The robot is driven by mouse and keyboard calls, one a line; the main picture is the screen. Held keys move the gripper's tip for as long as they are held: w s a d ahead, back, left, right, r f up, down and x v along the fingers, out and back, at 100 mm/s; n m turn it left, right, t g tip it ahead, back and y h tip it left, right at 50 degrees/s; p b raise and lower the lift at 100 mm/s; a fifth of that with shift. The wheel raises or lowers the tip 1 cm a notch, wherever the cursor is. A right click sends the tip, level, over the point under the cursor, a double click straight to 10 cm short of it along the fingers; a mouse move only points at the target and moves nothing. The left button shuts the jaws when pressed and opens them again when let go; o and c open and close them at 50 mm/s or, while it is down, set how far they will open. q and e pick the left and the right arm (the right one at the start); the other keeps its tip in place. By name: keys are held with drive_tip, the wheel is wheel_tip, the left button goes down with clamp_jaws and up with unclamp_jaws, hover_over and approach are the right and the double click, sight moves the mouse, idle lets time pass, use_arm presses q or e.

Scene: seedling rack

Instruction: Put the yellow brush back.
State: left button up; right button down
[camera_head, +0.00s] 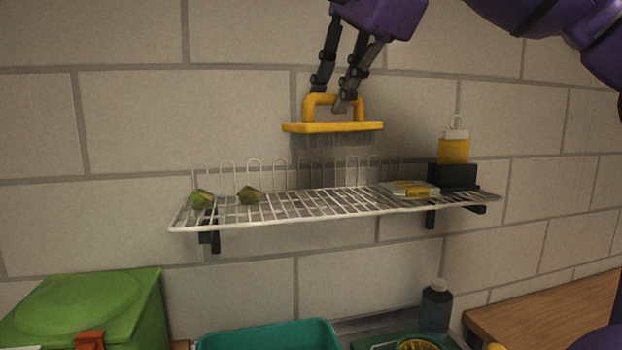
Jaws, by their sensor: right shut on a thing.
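The yellow brush (331,127) has a flat yellow back, an arched handle and grey bristles pointing down. It is held level in the air above the middle of the white wire rack (300,210), apart from it. My right gripper (332,100) comes down from above and is shut on the brush's handle. The rack is fixed to the wall, with upright wire loops along its back edge. My left gripper is not in view.
On the rack are two small green items (201,199) (249,195) at left, a flat packet (409,189) at right and a yellow bottle (454,148) in a black holder. The rack's middle is bare. Below are a green box (85,305), teal bin (270,332) and dark bottle (436,306).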

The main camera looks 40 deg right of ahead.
drive_tip(key=w+d+f, duration=0.2)
drive_tip(key=w+f, duration=0.1)
drive_tip(key=f, duration=0.1)
drive_tip(key=w+d+f, duration=0.2)
drive_tip(key=w+f, duration=0.1)
drive_tip(key=w, duration=0.1)
drive_tip(key=w+d+f, duration=0.2)
drive_tip(key=w+f, duration=0.1)
drive_tip(key=f, duration=0.1)
drive_tip(key=shift+w+d+f+p, duration=0.1)
drive_tip(key=shift+w+f+p, duration=0.25)
drive_tip(key=shift+w+f, duration=0.1)
drive_tip(key=shift+f, duration=0.2)
drive_tip(key=shift+d, duration=0.1)
drive_tip(key=shift+f, duration=0.1)
drive_tip(key=c, duration=1.7)
unclamp_jaws()
drive_tip(key=shift+f, duration=0.1)
drive_tip(key=shift+c, duration=0.2)
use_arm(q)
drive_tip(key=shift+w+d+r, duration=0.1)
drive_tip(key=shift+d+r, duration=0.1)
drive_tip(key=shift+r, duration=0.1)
